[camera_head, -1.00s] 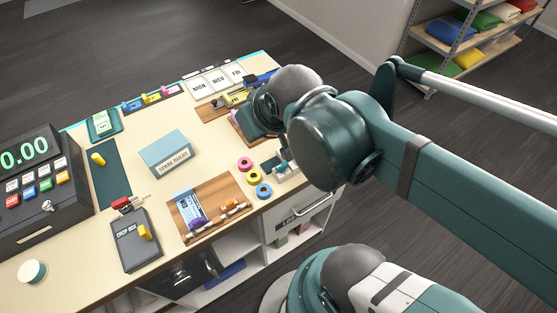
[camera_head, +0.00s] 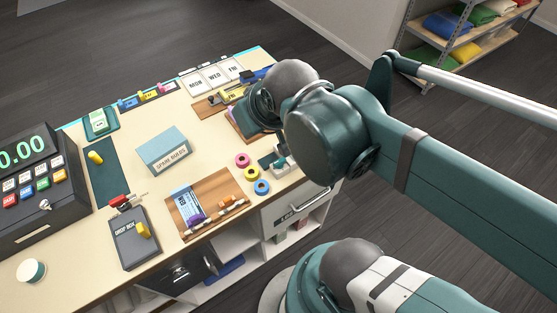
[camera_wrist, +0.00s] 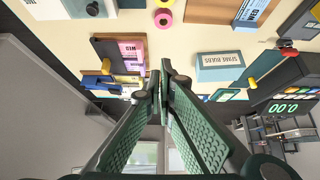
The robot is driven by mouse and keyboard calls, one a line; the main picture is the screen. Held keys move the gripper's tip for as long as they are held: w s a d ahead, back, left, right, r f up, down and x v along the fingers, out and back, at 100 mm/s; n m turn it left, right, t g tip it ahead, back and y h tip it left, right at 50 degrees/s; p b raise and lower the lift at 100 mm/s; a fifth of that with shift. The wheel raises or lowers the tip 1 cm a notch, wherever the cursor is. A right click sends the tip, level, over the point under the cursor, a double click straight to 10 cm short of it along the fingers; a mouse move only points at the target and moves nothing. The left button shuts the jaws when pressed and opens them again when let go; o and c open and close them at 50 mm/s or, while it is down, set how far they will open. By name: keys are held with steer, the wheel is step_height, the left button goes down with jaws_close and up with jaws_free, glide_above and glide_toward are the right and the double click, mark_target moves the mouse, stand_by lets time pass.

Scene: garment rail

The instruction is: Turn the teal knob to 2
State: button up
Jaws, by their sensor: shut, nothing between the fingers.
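I cannot make out a teal knob for certain in either view. A grey and teal fitting (camera_head: 280,162) at the counter's right edge is partly hidden by my arm in the head view. A grey block with a dark round part (camera_wrist: 90,9) shows at the top left of the wrist view; I cannot tell whether it is the knob. In the head view my arm hides the gripper.
A SPARE RULERS box (camera_head: 164,150), cash register (camera_head: 38,185), drop box (camera_head: 133,240) and tape rolls (camera_head: 252,173) stand on the counter. A wooden tray (camera_head: 207,204) lies near the front edge. Day cards (camera_head: 212,77) stand at the back.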

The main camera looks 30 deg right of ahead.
steer(key=o, duration=0.7)
steer(key=n+g+p, duration=0.7)
steer(key=n+p, duration=0.3)
steer(key=n, duration=0.8)
glide_above(283, 159)
step_height(283, 159, down, 8)
steer(key=shift+f, duration=0.1)
steer(key=shift+f, duration=0.2)
steer(key=shift+f+b, duration=0.75)
steer(key=shift+f, duration=2.95)
